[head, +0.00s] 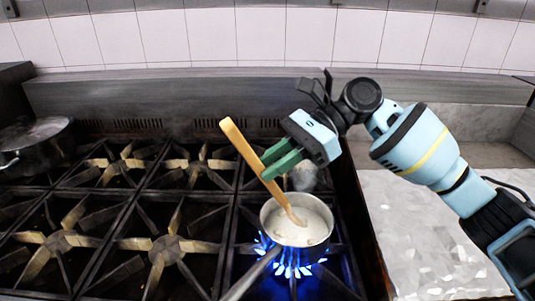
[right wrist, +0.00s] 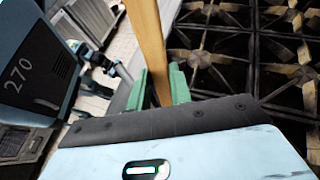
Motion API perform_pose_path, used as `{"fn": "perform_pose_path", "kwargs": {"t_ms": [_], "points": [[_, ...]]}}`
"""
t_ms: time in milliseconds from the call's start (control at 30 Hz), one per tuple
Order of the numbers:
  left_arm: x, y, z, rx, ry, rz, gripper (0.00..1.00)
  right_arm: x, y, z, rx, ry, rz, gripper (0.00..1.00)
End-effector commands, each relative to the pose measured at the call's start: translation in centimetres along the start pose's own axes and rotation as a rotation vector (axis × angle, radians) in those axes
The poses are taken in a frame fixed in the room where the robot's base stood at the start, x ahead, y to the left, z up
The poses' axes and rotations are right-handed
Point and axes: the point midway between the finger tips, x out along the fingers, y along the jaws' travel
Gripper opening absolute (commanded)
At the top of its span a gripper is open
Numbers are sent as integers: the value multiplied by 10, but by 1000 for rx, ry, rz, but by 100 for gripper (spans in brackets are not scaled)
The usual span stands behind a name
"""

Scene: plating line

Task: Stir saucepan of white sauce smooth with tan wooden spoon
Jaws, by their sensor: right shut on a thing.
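The tan wooden spoon (head: 241,142) leans up and left, with its lower end in the white sauce (head: 305,233). The sauce fills much of the saucepan (head: 264,220), which sits over a lit burner with its handle toward the front left. My right gripper (head: 272,165) is shut on the spoon's shaft above the pan. In the right wrist view the spoon (right wrist: 150,45) stands between the green fingers of my right gripper (right wrist: 158,90). The submerged end of the spoon is hidden. My left gripper is out of view.
Blue flames (head: 289,268) burn under the saucepan. A dark pot (head: 38,145) stands at the far left of the stove. Several other burners (head: 166,247) are empty.

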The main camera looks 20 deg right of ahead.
Motion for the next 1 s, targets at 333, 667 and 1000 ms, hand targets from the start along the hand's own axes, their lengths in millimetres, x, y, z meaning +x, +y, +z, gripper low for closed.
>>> {"fn": "perform_pose_path", "kwargs": {"t_ms": [333,667,1000], "points": [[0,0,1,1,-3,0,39,0,0,-27,1,0,1,0],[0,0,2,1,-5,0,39,-1,0,-43,1,0,0,0],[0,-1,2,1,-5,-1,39,0,0,-45,0,0,1,0]]}}
